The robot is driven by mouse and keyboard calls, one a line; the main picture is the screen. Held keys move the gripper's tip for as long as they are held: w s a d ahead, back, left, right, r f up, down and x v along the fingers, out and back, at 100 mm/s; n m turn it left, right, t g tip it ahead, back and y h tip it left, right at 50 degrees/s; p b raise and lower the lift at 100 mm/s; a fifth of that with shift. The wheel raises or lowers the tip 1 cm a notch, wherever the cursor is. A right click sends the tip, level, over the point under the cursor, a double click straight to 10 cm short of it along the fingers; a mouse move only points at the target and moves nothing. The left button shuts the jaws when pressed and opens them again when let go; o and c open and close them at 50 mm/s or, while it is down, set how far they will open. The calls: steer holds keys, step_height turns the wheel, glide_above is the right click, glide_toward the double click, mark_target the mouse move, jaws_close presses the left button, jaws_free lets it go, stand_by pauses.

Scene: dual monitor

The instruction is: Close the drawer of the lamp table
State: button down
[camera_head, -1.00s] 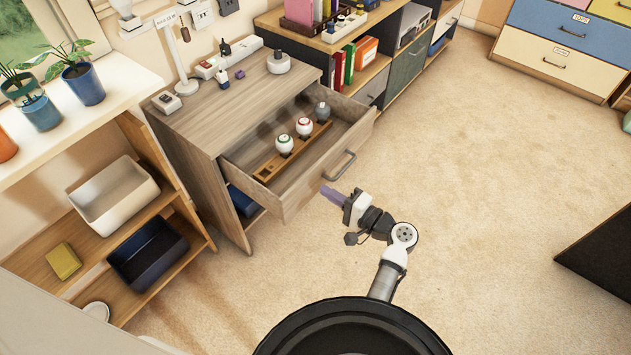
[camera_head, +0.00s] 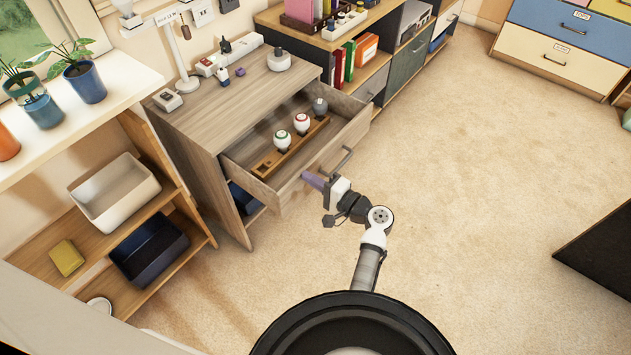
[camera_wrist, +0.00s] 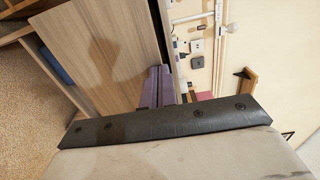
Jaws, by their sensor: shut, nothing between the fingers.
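The lamp table (camera_head: 195,130) is a grey-brown wooden cabinet with its top drawer (camera_head: 285,190) pulled partly out. The drawer has a grey bar handle (camera_head: 335,160) on its front. Inside it, several round-topped pieces (camera_head: 302,122) stand on a wooden strip. My gripper (camera_head: 307,178), with purple fingers, is shut and empty. Its fingertips are at the drawer front, left of the handle, and appear to touch it. In the wrist view the purple fingers (camera_wrist: 153,88) lie together, and a wooden panel of the lamp table (camera_wrist: 100,55) fills the left.
A lamp (camera_head: 187,80) and small devices stand on the lamp table. An open shelf (camera_head: 190,235) with a white bin (camera_head: 115,195) and a dark bin (camera_head: 150,250) is at left. Open carpet (camera_head: 470,180) lies to the right.

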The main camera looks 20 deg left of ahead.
steer(key=b+x, duration=0.5)
steer(key=x, duration=1.2)
steer(key=shift+a, duration=0.4)
steer(key=shift+w+d+f, duration=0.1)
